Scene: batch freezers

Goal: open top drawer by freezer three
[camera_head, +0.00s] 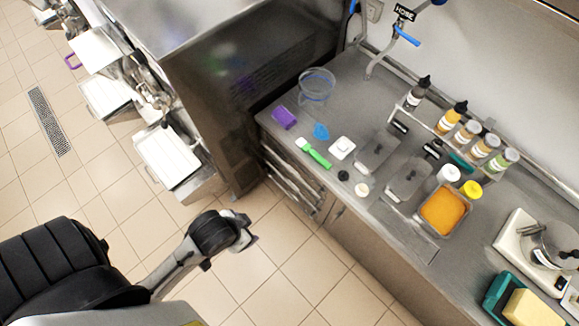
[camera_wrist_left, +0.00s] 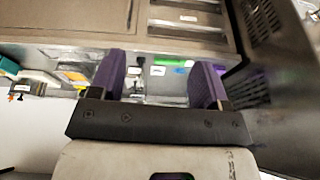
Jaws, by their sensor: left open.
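A stack of metal drawers (camera_head: 292,182) sits under the counter, right beside the dark steel freezer (camera_head: 225,95). The drawers look shut in the head view. In the left wrist view the picture is upside down, and the top drawer (camera_wrist_left: 187,32) lies just under the counter edge. My left gripper (camera_head: 252,238) hangs over the floor in front of the drawers, apart from them. Its two purple fingers (camera_wrist_left: 157,78) are spread, with nothing held between them. My right gripper is out of view.
A cabinet door (camera_head: 347,225) is right of the drawers. The tiled floor (camera_head: 290,270) in front is clear.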

